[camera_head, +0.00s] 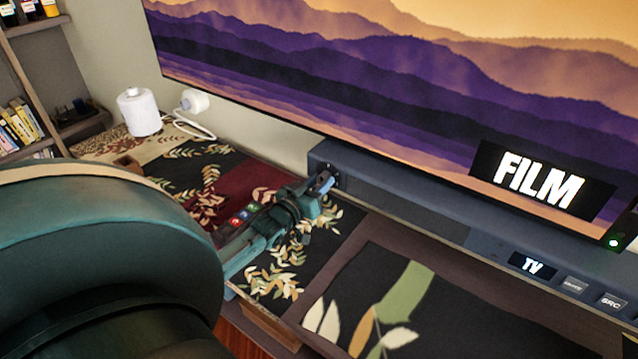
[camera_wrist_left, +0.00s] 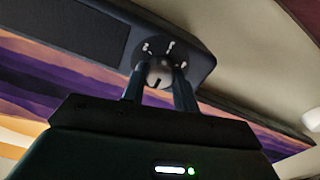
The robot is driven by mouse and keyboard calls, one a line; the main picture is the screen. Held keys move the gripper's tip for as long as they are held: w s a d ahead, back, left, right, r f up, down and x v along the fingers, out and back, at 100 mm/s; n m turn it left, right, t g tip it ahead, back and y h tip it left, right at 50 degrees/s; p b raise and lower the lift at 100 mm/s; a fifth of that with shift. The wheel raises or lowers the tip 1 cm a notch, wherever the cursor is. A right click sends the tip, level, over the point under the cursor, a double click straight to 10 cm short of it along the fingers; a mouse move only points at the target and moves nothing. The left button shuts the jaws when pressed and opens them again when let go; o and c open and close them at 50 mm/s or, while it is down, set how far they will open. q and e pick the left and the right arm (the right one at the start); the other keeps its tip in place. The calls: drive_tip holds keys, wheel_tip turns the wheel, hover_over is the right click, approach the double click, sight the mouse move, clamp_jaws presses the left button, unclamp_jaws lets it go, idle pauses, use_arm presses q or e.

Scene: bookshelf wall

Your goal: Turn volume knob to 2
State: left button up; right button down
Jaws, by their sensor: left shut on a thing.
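The volume knob (camera_wrist_left: 159,74) is a small round grey knob with a dark line on its face. It sits on a dark round dial with white marks, too small to read surely, at the end of the grey soundbar (camera_head: 420,213). The soundbar also shows in the left wrist view (camera_wrist_left: 197,55). My left gripper (camera_head: 324,183) reaches the soundbar's left end in the head view. In the left wrist view its two fingers (camera_wrist_left: 160,80) are shut on the knob, one on each side. In the head view the gripper mostly hides the knob. My right gripper is in neither view.
A large screen (camera_head: 400,80) reading FILM hangs above the soundbar. A remote with coloured buttons (camera_head: 240,216) lies beside my left arm. A white cylinder (camera_head: 139,112) stands far left.

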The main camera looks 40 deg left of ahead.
use_arm(q)
drive_tip(key=shift+c, duration=1.4)
drive_tip(key=shift+m, duration=0.3)
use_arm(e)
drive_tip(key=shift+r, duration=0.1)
use_arm(q)
drive_tip(key=shift+m, duration=0.5)
drive_tip(key=m+p, duration=0.1)
drive_tip(key=m, duration=0.2)
drive_tip(key=shift+m, duration=0.3)
drive_tip(key=m+b, duration=0.4)
drive_tip(key=m, duration=1.4)
drive_tip(key=shift+f, duration=0.1)
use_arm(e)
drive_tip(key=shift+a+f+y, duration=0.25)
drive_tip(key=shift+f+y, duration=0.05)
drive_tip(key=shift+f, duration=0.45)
use_arm(q)
drive_tip(key=shift+m, duration=0.4)
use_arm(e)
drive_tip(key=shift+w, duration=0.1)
